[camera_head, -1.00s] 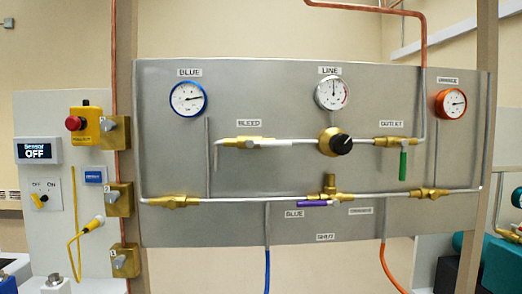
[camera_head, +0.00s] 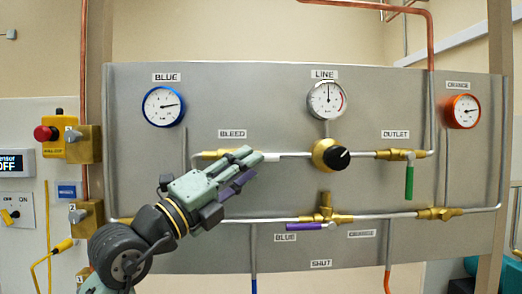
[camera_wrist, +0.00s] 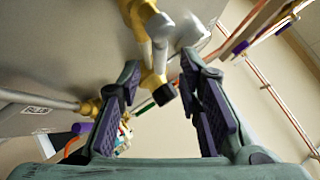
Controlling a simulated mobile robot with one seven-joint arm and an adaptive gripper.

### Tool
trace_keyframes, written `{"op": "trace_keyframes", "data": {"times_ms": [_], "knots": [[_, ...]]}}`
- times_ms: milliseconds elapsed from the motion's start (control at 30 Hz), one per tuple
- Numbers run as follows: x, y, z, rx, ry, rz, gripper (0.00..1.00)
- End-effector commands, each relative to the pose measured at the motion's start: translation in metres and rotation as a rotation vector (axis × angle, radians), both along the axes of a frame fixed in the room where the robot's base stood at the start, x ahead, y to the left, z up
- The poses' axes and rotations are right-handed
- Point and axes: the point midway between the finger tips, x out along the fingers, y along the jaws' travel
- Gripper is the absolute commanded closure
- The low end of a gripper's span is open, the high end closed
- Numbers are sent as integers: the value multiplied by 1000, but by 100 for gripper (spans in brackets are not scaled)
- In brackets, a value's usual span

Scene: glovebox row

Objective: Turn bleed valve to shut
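The bleed valve is a brass body (camera_head: 213,155) under the BLEED label (camera_head: 232,134) on the grey panel. A brass fitting and a grey-white lever-like part (camera_wrist: 188,32) show beyond the fingertips there. I cannot tell whether a finger touches the handle.
A black-knobbed regulator (camera_head: 331,154) is just right of my gripper. The green outlet handle (camera_head: 409,181) hangs down farther right. A purple handle (camera_head: 305,226) sits on the lower pipe. Blue (camera_head: 163,106), line (camera_head: 327,99) and orange (camera_head: 463,111) gauges are above.

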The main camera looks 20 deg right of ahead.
Motion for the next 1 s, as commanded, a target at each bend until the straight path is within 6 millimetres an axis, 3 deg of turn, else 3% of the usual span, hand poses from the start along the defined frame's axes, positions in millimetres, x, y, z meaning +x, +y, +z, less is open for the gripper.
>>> {"op": "trace_keyframes", "data": {"times_ms": [100, 300, 667, 1000], "knots": [[8, -18, 12, 1, 0, -1, 68], [16, -36, 19, -1, 0, 0, 68], [18, -39, 19, -2, 0, 1, 68], [18, -39, 19, -2, 0, 1, 90]]}}
